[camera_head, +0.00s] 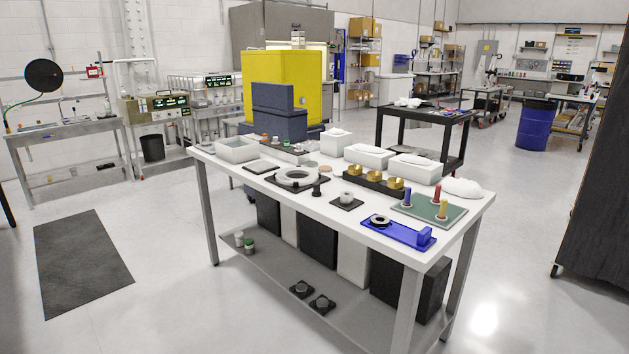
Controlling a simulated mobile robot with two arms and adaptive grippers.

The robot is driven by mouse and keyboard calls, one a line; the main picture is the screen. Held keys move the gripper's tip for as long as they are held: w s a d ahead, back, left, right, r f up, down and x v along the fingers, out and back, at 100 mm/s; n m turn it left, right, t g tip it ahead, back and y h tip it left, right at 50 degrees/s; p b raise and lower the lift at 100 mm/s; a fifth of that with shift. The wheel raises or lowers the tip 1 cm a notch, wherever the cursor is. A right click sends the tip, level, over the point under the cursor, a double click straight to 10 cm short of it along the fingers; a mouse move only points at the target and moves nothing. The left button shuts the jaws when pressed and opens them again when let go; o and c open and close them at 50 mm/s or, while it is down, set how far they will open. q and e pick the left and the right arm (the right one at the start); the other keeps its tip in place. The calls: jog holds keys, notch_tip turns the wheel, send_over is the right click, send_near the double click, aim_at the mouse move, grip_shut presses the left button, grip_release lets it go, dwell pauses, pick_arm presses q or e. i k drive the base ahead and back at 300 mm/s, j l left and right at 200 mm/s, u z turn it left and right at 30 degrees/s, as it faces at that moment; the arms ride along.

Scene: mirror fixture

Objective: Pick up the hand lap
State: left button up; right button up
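I cannot tell for sure which piece is the hand lap. On the white workbench (300,212), a light round knob-like piece (347,197) sits on a small dark square plate near the middle. A small dark upright piece (317,190) stands to its left, at the front edge of a pale ring (298,177) on a dark base. A dark ring (380,221) lies on a blue fixture (398,235) at the front right. Neither of my grippers is in view.
A green board (428,211) with red, blue and yellow posts is at the bench's right. Brass cups (378,177) sit in a black holder. A dark floor mat (80,262) lies left; open floor surrounds the bench.

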aim_at(316, 193)
jog(key=i+z, duration=0.2)
jog(key=z, duration=0.15)
jog(key=i+j+z, duration=0.15)
jog(key=z, duration=0.2)
jog(key=i+j+z, duration=0.15)
jog(key=z, duration=0.15)
